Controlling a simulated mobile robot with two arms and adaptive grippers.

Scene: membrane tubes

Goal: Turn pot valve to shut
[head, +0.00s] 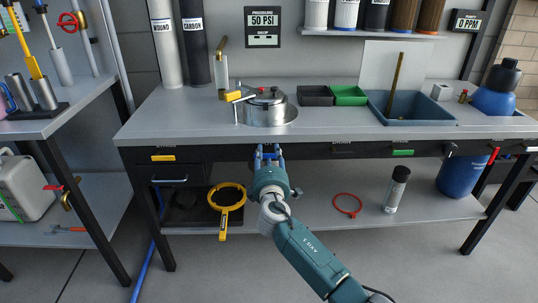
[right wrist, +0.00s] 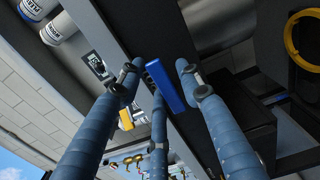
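A steel pot (head: 266,108) with a lid stands on the bench. A yellow lever (head: 238,96) sits at its left side. A blue bar-like handle (right wrist: 166,86) is on the dark bench front below the pot. My right gripper (head: 268,157) is at that front edge, below the bench top and the pot. In the right wrist view its blue fingers are spread around the blue handle with gaps showing; I cannot see contact. I cannot tell which handle is the pot valve. My left gripper is not in view.
Black and green trays (head: 349,95) and a blue basin (head: 411,107) stand right of the pot. A red ring (head: 347,204) and a spray can (head: 396,190) are on the lower shelf.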

